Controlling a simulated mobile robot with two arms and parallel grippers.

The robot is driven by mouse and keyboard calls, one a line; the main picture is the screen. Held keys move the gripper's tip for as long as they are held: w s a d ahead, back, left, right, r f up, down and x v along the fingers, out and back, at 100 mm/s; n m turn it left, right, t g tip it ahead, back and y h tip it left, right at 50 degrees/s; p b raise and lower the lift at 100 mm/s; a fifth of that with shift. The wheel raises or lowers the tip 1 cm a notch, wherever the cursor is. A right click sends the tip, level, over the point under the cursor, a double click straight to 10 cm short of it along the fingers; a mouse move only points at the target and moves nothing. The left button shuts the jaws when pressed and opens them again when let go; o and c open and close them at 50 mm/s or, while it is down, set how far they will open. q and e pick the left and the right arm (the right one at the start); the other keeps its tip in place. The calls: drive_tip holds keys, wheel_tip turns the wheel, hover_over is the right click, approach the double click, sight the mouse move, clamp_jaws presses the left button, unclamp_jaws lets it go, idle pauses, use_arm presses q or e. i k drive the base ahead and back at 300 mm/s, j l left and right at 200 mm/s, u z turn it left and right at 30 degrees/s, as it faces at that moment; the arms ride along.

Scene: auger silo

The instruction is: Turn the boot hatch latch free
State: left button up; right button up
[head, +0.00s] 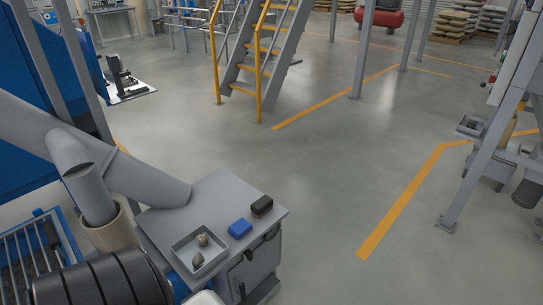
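A large grey auger tube (90,165) slants down from the left and ends beside a grey cabinet. The cabinet's side (258,268) faces right and carries what looks like a hatch panel with small dark fittings. I cannot tell clearly which fitting is the latch or how it is turned. Neither of my grippers is in view.
The cabinet top (222,192) holds a tray (183,263) with two small lumps, a blue block (240,228) and a dark block (262,206). A black ribbed cylinder (105,285) is at lower left. Yellow-railed stairs (265,65) stand behind. The middle floor (340,150) is clear.

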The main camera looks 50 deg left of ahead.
sight(248, 255)
drive_tip(key=i+u, duration=0.45)
drive_tip(key=i+l+u, duration=0.25)
drive_tip(key=u, duration=0.2)
drive_tip(key=i+l+u, duration=0.4)
drive_tip(key=k+j, duration=0.1)
